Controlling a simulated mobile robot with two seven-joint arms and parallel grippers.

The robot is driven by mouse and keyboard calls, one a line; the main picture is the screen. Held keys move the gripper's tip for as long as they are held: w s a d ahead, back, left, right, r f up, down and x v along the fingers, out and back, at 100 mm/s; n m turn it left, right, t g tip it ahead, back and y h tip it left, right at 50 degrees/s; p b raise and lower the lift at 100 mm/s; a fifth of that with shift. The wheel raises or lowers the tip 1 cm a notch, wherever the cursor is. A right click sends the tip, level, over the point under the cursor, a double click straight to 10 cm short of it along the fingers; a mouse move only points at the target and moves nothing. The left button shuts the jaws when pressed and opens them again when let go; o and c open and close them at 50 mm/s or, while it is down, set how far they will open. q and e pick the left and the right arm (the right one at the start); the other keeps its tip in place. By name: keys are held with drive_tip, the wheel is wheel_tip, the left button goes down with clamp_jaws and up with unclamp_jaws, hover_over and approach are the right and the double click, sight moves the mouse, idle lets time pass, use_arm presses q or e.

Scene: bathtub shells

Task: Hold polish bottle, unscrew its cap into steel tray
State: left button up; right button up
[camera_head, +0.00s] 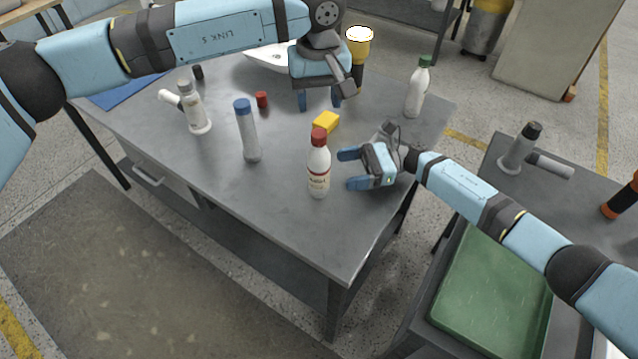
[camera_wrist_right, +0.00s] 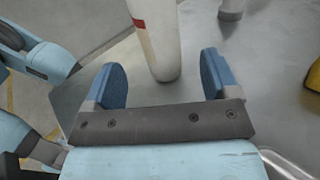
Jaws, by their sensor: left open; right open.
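The polish bottle (camera_head: 319,172) is white with a red cap (camera_head: 318,136) and a printed label. It stands upright near the front right part of the grey table. My right gripper (camera_head: 353,169) is open just to its right, low over the table, with its fingers pointing at the bottle. In the right wrist view the bottle's lower body (camera_wrist_right: 160,45) shows between the open fingers (camera_wrist_right: 160,72), clear of both; its cap is out of that view. My left gripper (camera_head: 320,99) is open and empty, pointing down behind the yellow block. I cannot make out a steel tray.
A yellow block (camera_head: 326,122) lies behind the bottle. A green tray (camera_head: 490,290) sits lower right.

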sight(319, 133)
use_arm(q)
drive_tip(key=shift+s, duration=0.1)
use_arm(e)
drive_tip(key=shift+s+a, duration=0.25)
drive_tip(key=shift+a, duration=0.95)
drive_tip(key=shift+s+a, duration=0.3)
drive_tip(key=shift+a, duration=0.95)
drive_tip(key=shift+s+a, duration=0.25)
drive_tip(key=shift+a, duration=0.95)
clamp_jaws()
use_arm(q)
drive_tip(key=m, duration=0.8)
drive_tip(key=shift+f+m, duration=0.15)
drive_tip(key=shift+m, duration=0.25)
drive_tip(key=shift+f, duration=3.9)
